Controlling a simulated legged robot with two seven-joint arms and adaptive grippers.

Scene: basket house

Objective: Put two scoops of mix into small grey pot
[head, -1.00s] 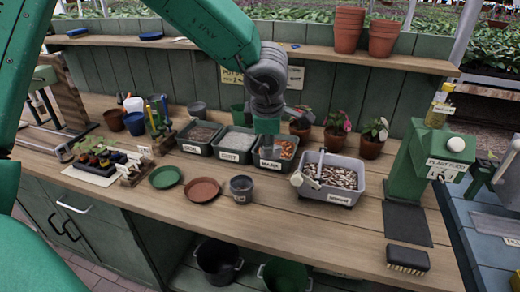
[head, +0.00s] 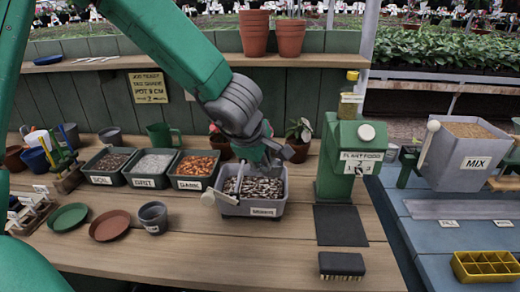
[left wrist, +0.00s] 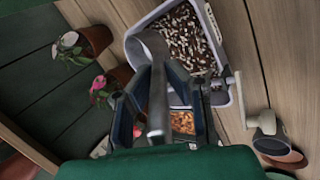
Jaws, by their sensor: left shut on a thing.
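The small grey pot (head: 153,217) stands upright on the bench beside a terracotta saucer, and it also shows at the right of the left wrist view (left wrist: 268,127). The bin labelled MIX (head: 468,158) sits on the blue bench at the right, filled with brown material. My left gripper (head: 266,158) is low over a grey bin of dark and pale chips (head: 235,208), whose small label I cannot read clearly. In the left wrist view it is shut on an upright grey scoop handle (left wrist: 157,105). The scoop's rounded end sits in the bin. My right gripper is out of view.
Bins of soil (head: 108,163), grit (head: 152,165) and orange bark (head: 194,167) stand left of the chip bin. A green plant food dispenser (head: 345,170) stands right of it, with a brush (head: 341,265) in front. The front middle of the bench is clear.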

